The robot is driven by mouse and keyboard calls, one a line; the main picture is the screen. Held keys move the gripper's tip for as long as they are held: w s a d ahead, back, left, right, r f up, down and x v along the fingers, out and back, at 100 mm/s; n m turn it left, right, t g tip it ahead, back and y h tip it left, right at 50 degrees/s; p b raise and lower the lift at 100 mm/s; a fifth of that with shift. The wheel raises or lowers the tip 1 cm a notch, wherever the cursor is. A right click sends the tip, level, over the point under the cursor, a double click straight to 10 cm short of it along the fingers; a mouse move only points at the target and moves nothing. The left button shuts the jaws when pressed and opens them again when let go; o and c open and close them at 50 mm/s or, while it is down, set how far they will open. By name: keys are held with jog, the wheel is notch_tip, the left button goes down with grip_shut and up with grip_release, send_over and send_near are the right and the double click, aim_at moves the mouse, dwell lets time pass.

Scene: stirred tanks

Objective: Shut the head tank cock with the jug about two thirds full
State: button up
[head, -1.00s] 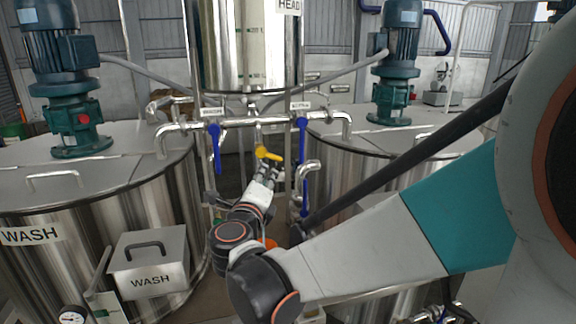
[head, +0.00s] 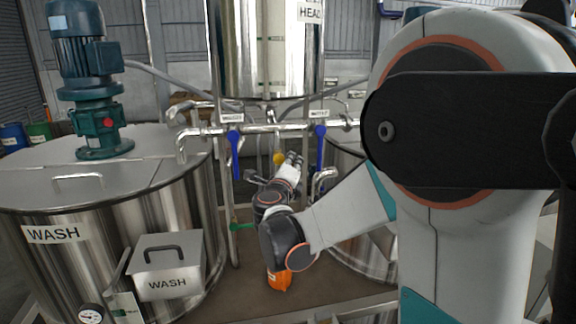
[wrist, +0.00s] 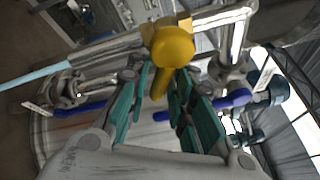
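The head tank (head: 235,60) is a tall steel vessel at the top centre of the head view. Its yellow cock (head: 279,157) hangs below the pipework, with the lever now looking downward. In the wrist view the yellow cock (wrist: 172,45) is close in front, its short lever pointing down between the finger pads. My gripper (head: 295,158) is just right of the cock in the head view. In the wrist view my gripper (wrist: 163,82) has its teal fingers apart on either side of the lever, with a gap visible. I cannot make out the jug or its level.
Blue-handled valves (head: 235,152) and (head: 319,147) hang on either side of the cock. The wash tank (head: 110,230) with its motor stands at left. A lidded wash box (head: 165,275) is in front of it. An orange item (head: 279,279) is partly hidden below my arm.

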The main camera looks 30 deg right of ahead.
grip_shut()
jog(key=shift+d+n+t+b, duration=0.15)
jog(key=shift+n+t+b, duration=0.15)
jog(key=shift+n+b, duration=0.65)
jog(key=shift+r+n+h+b, duration=0.25)
jog(key=shift+n+h+b, duration=0.05)
jog(key=shift+n+b, duration=0.25)
jog(key=shift+r+n+t+b, duration=0.3)
jog(key=shift+r+n+t, duration=0.1)
jog(key=shift+n, duration=0.3)
jog(key=shift+r+n+t+b, duration=0.3)
jog(key=shift+n+t, duration=0.1)
jog(key=shift+n, duration=0.3)
